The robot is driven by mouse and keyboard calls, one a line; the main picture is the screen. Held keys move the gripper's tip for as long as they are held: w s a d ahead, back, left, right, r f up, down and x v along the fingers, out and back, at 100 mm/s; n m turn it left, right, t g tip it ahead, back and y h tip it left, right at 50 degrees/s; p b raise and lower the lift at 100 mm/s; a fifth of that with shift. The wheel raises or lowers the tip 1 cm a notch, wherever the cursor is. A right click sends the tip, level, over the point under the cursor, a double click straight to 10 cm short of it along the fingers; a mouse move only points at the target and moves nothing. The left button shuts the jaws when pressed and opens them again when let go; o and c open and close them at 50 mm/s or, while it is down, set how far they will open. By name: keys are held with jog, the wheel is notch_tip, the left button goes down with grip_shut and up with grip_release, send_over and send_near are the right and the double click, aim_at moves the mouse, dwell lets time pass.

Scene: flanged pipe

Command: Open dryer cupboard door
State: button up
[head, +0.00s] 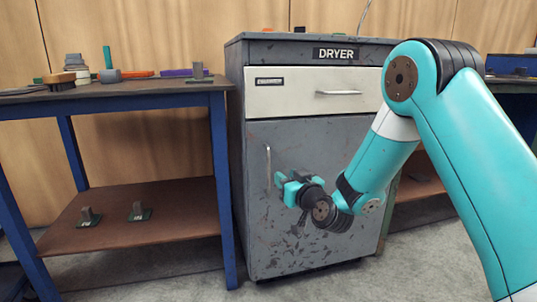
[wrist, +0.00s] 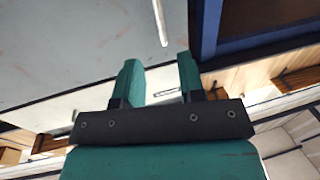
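The dryer cupboard (head: 248,60) stands in the middle of the head view, labelled DRYER on its top edge. Its grey door (head: 325,135) looks shut and has a thin vertical metal handle (head: 268,166) near its left edge. My gripper (head: 280,180) is just right of the handle in the head view, in front of the door. In the wrist view my gripper (wrist: 157,72) has its two teal fingers apart with nothing between them. The pale handle (wrist: 160,22) shows beyond the fingertips, roughly in line with the gap. I see no contact with it.
A white drawer (head: 300,90) with its own handle sits above the door. A blue-legged bench (head: 130,95) with tools on top and a lower shelf (head: 140,210) stands close on the left. Grey floor (head: 150,280) is open in front.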

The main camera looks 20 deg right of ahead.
aim_at(269, 164)
jog(key=w, duration=0.3)
jog(key=w+a, duration=0.1)
jog(key=w, duration=0.2)
jog(key=w+a, duration=0.1)
jog(key=w, duration=0.3)
jog(key=shift+f+b, duration=0.1)
jog(key=shift+b, duration=0.2)
jog(key=shift+w+a, duration=0.15)
jog(key=shift+w, duration=0.5)
grip_shut()
